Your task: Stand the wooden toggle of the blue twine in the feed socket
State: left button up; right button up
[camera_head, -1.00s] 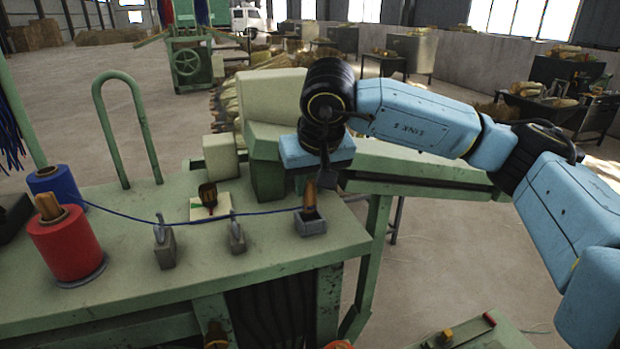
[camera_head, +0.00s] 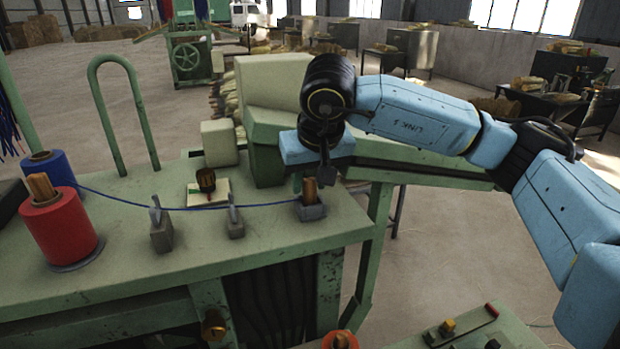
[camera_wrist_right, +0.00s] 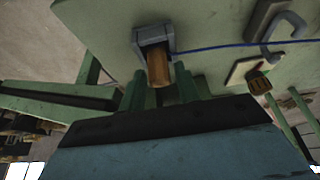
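The wooden toggle (camera_head: 310,191) stands about upright in the grey feed socket (camera_head: 312,211) near the table's right end. The blue twine (camera_head: 180,207) runs from it leftward to the blue spool (camera_head: 52,172). My right gripper (camera_head: 312,178) is just behind and above the toggle. In the right wrist view the toggle (camera_wrist_right: 158,68) sits in the socket (camera_wrist_right: 151,36), its free end between the green fingers of my right gripper (camera_wrist_right: 160,82). The fingers are apart, with what looks like small gaps beside the toggle. The toggle's lower end is hidden inside the socket. My left gripper is not in view.
Two grey clips (camera_head: 161,229) (camera_head: 235,220) stand along the twine. A red spool (camera_head: 60,228) with a wooden core stands at the left. A small dark-topped piece (camera_head: 206,182) lies on a pale card behind the twine. The tabletop front (camera_head: 255,244) is clear.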

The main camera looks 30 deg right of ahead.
jog(key=shift+o, duration=1.3)
jog(key=b+v, duration=0.1)
jog(key=v, duration=1.2)
jog(key=shift+s+r, duration=0.15)
